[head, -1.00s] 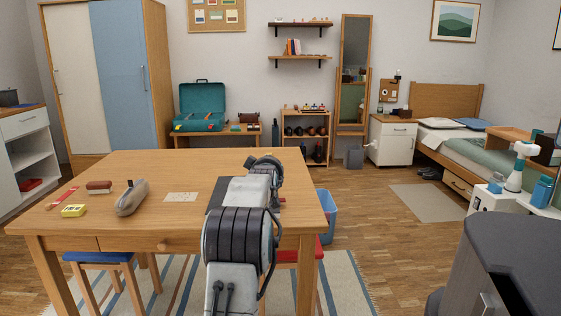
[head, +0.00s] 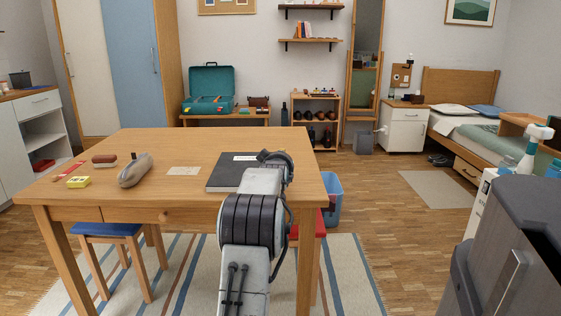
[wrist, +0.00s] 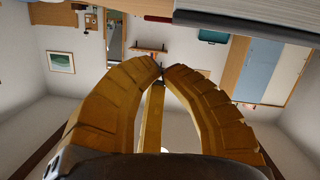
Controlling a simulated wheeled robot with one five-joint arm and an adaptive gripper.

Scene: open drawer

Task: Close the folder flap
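A dark grey folder (head: 223,176) with a white label near its far edge lies on the wooden table (head: 135,200), right of the middle. It looks flat. My arm hides its right part, so I cannot tell how its flap stands there. My gripper is over the folder's right side in the head view, its fingers mostly hidden behind my wrist.
A blue bin (head: 333,200) stands on the floor right of the table.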

